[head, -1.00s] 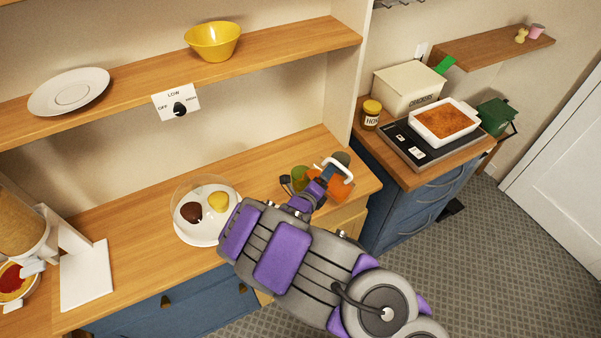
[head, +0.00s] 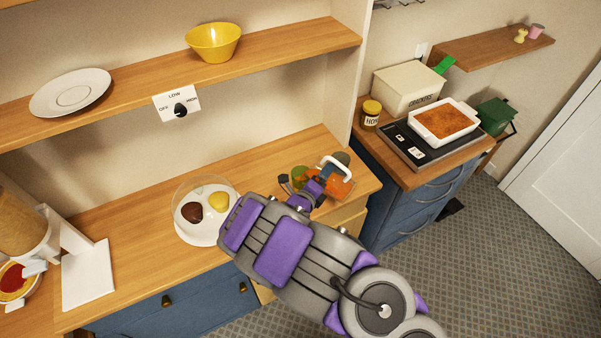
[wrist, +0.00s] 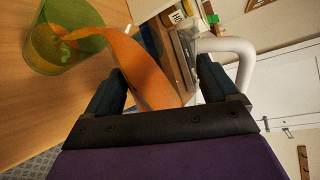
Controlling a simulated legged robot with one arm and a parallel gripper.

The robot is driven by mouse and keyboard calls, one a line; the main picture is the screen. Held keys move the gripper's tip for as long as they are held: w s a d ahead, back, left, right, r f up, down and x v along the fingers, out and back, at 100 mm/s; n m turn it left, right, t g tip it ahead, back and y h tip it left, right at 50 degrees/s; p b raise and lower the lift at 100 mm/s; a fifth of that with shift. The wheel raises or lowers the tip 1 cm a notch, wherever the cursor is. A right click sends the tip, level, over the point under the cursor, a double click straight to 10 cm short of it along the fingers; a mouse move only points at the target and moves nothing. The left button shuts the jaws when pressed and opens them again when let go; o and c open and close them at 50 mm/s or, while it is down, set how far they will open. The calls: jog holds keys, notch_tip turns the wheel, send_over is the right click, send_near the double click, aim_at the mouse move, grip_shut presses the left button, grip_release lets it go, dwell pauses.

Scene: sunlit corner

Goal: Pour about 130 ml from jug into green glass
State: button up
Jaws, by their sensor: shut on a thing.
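The green glass (head: 299,176) stands on the wooden counter, just left of the jug. In the wrist view the green glass (wrist: 68,42) is see-through, with some orange inside; its fill level is hard to read. The jug (head: 340,187) is clear with a white handle and is steeply tilted toward the glass. In the wrist view its orange liquid (wrist: 150,75) runs in a band toward the glass's rim, and an orange stream enters the glass. My gripper (head: 314,187) is shut on the jug; the exact contact is partly hidden. Its fingers (wrist: 168,85) also show in the wrist view.
A domed white plate (head: 196,236) with a brown and a yellow item is left of my arm. The shelf (head: 285,47) is above the counter. A black cooktop (head: 392,143) lies right, beyond the upright panel.

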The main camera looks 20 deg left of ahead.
jog(key=shift+a+r, duration=0.15)
dwell(0.6)
jog(key=shift+d+f+m+b, duration=0.45)
jog(key=shift+f+m+b, duration=0.3)
jog(key=shift+b, duration=0.2)
jog(key=shift+d+f+m+t+y+b, duration=0.25)
jog(key=shift+f+m+y+b, duration=0.4)
jog(key=shift+m, duration=0.4)
jog(key=shift+f+m, duration=0.25)
jog(key=shift+m, duration=0.05)
dwell(0.7)
